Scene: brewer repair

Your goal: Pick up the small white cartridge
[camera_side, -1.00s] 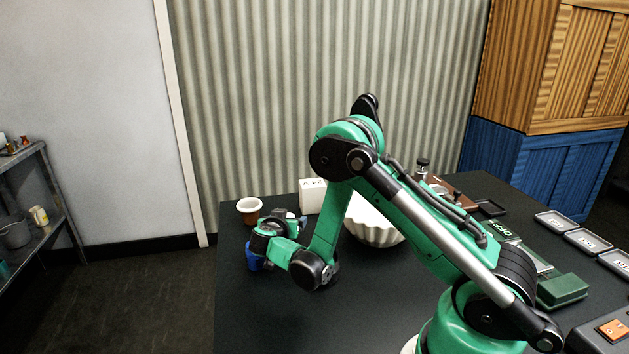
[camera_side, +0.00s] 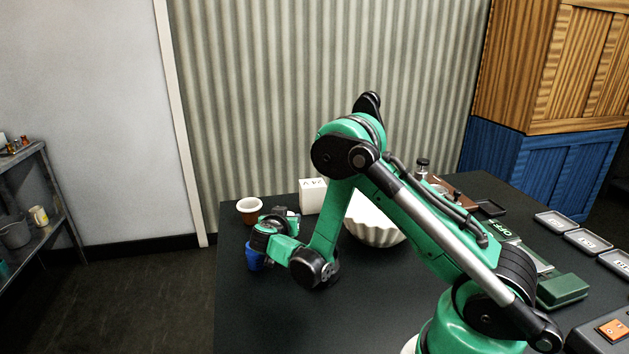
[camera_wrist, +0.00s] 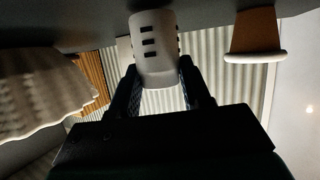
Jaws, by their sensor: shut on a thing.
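In the wrist view, the small white cartridge (camera_wrist: 152,47) is a pale rounded piece with a row of dark slots. It sits between the two fingers of my gripper (camera_wrist: 158,84), which is shut on it. The wrist view looks inverted, with the dark table along the top. I cannot tell whether the cartridge is clear of the table. In the side view, my gripper (camera_side: 287,216) is low over the far left part of the table. The cartridge cannot be made out there.
A terracotta pot (camera_side: 250,212) stands left of my gripper, a blue cup (camera_side: 254,259) just nearer. A white lettered box (camera_side: 312,197) and a fluted white bowl (camera_side: 372,228) stand to the right. Labelled trays (camera_side: 588,241) lie at the far right. The table's front left (camera_side: 260,315) is clear.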

